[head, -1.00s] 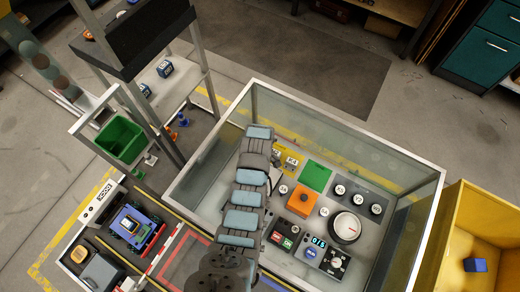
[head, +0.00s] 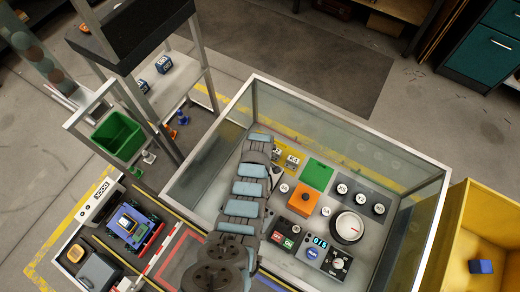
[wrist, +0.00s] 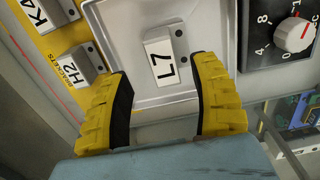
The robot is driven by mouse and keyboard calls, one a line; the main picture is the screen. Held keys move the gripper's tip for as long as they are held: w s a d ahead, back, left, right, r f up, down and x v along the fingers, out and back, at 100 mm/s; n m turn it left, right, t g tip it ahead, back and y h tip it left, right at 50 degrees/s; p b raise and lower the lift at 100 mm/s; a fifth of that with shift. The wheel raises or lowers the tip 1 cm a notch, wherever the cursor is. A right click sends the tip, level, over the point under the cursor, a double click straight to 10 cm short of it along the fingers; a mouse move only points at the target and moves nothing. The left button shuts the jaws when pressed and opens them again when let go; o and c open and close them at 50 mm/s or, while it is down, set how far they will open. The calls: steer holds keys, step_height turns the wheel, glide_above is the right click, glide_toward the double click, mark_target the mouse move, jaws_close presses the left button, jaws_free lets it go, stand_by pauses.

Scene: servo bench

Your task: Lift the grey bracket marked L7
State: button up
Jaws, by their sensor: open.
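The grey bracket marked L7 (wrist: 161,48) shows in the wrist view, a small block with a white label, standing in a pale recessed tray (wrist: 120,20). My gripper (wrist: 162,70) has two yellow ribbed fingers with dark pads. It is open, with one finger on each side of the L7 bracket in the picture and visible gaps to both. I cannot tell how far the fingertips are above the tray. In the head view I cannot make out the L7 bracket or my fingers; my arm covers that part of the bench.
Brackets H2 (wrist: 82,68) and K4 (wrist: 50,10) sit on a yellow panel left of the tray. A black dial panel (wrist: 272,50) stands close on the right. In the head view, glass walls (head: 345,125) enclose the bench, which also holds an orange block (head: 302,200).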

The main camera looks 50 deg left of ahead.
steer(key=shift+s+f+b, duration=0.15)
steer(key=shift+f+b, duration=0.9)
steer(key=shift+f, duration=1.25)
